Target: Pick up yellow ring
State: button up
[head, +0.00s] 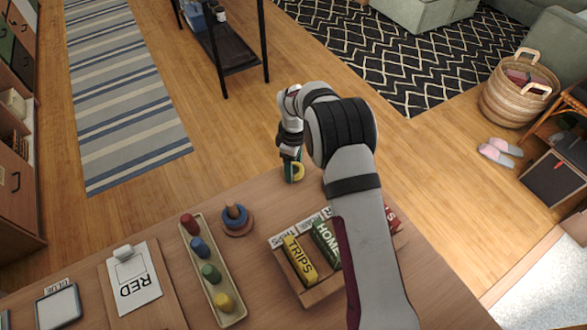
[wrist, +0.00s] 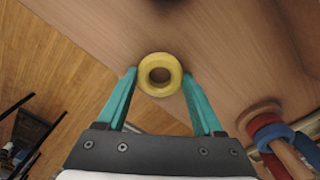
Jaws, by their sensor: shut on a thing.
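The yellow ring (wrist: 160,74) sits between the two teal fingertips of my gripper (wrist: 159,78) in the wrist view, with its hole facing the camera. The fingers are shut on its sides. I cannot tell whether the ring touches the tabletop. Part of it is hidden by my gripper in the head view.
A peg stand with a blue ring (head: 236,215) is close by. A tray (head: 213,270) holds several coloured pieces. A box of labelled items (head: 302,262) lies right of it. A clipboard marked RED (head: 135,278) lies left. The wood floor is beyond the table edge.

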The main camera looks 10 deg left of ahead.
jog(key=r, duration=0.4)
jog(key=shift+d+r, duration=0.25)
jog(key=shift+r, duration=0.05)
jog(key=d+r, duration=0.6)
jog(key=d, duration=0.4)
notch_tip(320, 180, up, 5)
jog(key=n, duration=0.7)
send_over(230, 202)
jog(key=shift+s, duration=0.1)
jog(key=shift+f, duration=5.05)
